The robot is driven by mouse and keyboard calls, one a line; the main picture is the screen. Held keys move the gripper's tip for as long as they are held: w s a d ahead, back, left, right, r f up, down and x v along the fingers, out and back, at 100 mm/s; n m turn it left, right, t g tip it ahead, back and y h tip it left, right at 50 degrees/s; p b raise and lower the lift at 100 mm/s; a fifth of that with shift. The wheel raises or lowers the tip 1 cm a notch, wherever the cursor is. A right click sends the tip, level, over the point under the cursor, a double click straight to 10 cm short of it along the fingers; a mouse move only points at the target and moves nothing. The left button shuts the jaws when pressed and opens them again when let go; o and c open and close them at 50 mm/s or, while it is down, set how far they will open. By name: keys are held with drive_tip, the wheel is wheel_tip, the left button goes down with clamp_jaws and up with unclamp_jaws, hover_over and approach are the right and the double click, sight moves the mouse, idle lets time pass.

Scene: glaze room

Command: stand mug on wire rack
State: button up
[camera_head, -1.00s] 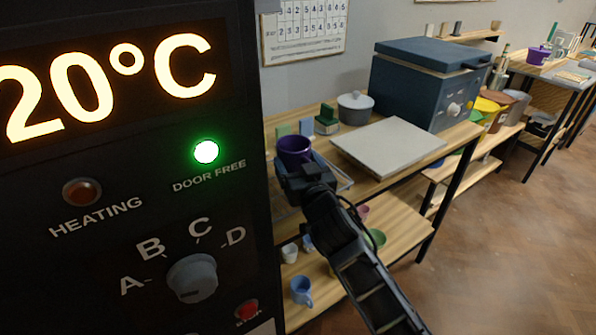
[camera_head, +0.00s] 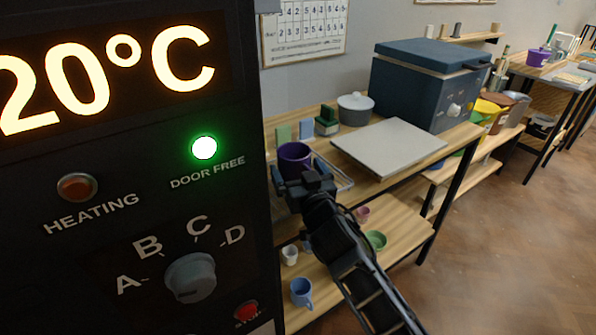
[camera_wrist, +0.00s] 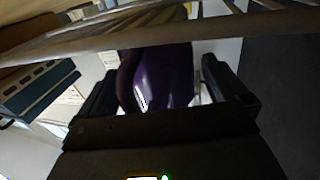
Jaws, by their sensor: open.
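The purple mug (camera_head: 295,153) stands upright at the left end of the wooden bench top, beside the dark panel. In the wrist view the mug (camera_wrist: 165,78) shows between the two fingers, with a clear gap at the right finger. My gripper (camera_head: 300,174) is open in front of the mug, one finger to each side, and hides its lower part. The wire rack (camera_head: 345,185) shows only as a thin rim right of my gripper, by the mug; the mug's base and what it rests on are hidden.
A grey slab (camera_head: 390,146) lies right of the mug. A lidded grey pot (camera_head: 355,109) and a green-and-dark block (camera_head: 327,122) stand behind. A blue kiln (camera_head: 428,85) is at the back. The lower shelf holds a blue mug (camera_head: 301,292) and other cups.

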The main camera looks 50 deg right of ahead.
drive_tip(key=shift+r, duration=0.15)
drive_tip(key=shift+s+a, duration=0.2)
drive_tip(key=shift+s, duration=0.1)
drive_tip(key=b+v, duration=0.3)
drive_tip(key=v, duration=0.8)
drive_tip(key=s+a+f+n+y, duration=0.4)
drive_tip(key=s+a+f+y, duration=0.15)
drive_tip(key=s+a, duration=0.55)
drive_tip(key=s+a+r+n+y, duration=0.1)
drive_tip(key=s+a+y, duration=0.1)
drive_tip(key=s, duration=0.6)
drive_tip(key=s+a+r+n+y, duration=0.1)
drive_tip(key=s+a+r, duration=0.1)
drive_tip(key=s, duration=0.6)
drive_tip(key=shift+s+a+n+g+y, duration=0.25)
drive_tip(key=shift+a+n+g+y, duration=0.1)
drive_tip(key=shift+a, duration=0.3)
